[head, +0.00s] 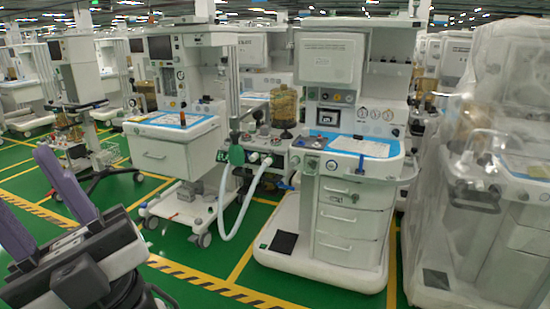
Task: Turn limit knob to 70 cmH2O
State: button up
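An anaesthesia cart (345,188) stands upright in the middle of the head view, with a blue-edged worktop, a small display (328,117), round gauges (375,114) and drawers. Left of its worktop is a breathing unit with a ribbed amber canister (284,106), small round fittings and a pale hose (228,205). The limit knob is too small to tell apart, and no scale or setting is readable. My gripper (22,182) is at the lower left, with two purple fingers spread apart and nothing between them. It is well away from the cart, nearer the camera.
Another cart (170,150) stands to the left, and a plastic-wrapped one (490,170) stands close on the right. A wheeled stand (85,90) is at the far left. Green floor (195,270) with yellow and striped lines is clear in front.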

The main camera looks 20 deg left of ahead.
aim_at(264, 129)
jog(key=i+j, duration=0.15)
jog(key=i, duration=0.3)
jog(key=i+j, duration=0.2)
jog(key=i, duration=0.2)
jog(key=i+j, duration=0.15)
jog(key=i, duration=0.3)
jog(key=i+j, duration=0.15)
jog(key=i, duration=0.25)
